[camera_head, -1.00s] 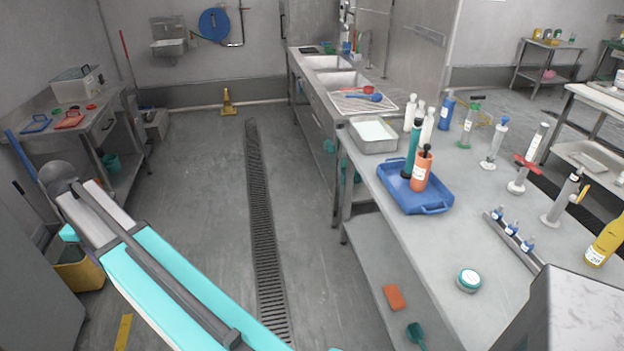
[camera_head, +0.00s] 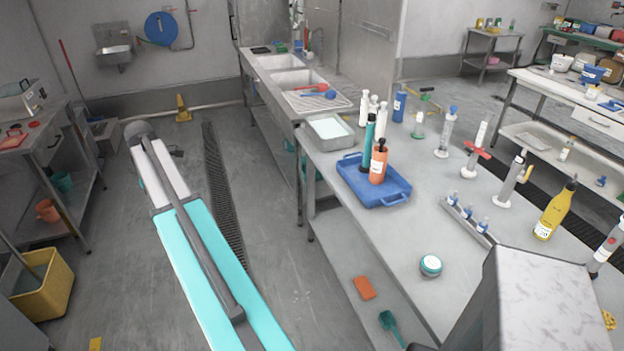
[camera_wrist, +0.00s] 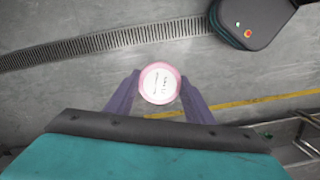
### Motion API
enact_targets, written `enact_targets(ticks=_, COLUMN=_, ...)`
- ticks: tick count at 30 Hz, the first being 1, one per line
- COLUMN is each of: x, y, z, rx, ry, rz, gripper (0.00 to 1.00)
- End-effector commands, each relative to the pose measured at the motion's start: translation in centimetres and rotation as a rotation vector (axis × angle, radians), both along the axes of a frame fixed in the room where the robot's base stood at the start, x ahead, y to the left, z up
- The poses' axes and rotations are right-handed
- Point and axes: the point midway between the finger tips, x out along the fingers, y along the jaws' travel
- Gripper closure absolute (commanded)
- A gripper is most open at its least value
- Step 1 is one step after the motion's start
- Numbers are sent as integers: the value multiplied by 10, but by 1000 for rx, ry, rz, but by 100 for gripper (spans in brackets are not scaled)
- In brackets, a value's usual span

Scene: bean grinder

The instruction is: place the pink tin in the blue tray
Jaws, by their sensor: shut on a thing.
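The pink tin (camera_wrist: 160,84) shows in the wrist view as a round tin with a white labelled lid and a pink rim. My gripper (camera_wrist: 159,88) is shut on it, with one purple finger on each side. The floor lies below it in that view. The blue tray (camera_head: 388,192) lies on the steel table in the head view. A teal bottle (camera_head: 368,146) and an orange bottle (camera_head: 378,165) stand in its left and middle part; its right part looks bare. The tin and my gripper's fingers cannot be made out in the head view.
The steel table (camera_head: 385,250) also holds a metal pan (camera_head: 328,131), white bottles (camera_head: 373,108), a round teal-and-white tin (camera_head: 431,266), a rack of small vials (camera_head: 467,213), several syringes and a yellow bottle (camera_head: 555,210). A floor drain (camera_head: 224,190) runs across open floor.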

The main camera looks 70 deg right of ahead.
Motion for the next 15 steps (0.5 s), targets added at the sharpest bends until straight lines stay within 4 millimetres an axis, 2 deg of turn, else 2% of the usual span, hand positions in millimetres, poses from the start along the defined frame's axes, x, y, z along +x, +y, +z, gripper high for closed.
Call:
enact_targets(ticks=1, x=-7, y=-19, z=1, rx=-1, ry=0, rz=-7, gripper=79)
enact_targets(ticks=3, x=-16, y=-41, z=1, rx=-1, ry=-2, rz=-9, gripper=79)
enact_targets(ticks=8, x=-42, y=-91, z=1, rx=-1, ry=-3, rz=-16, gripper=79)
enact_targets(ticks=15, x=-89, y=-163, z=1, rx=-4, ry=-3, rz=-25, gripper=79)
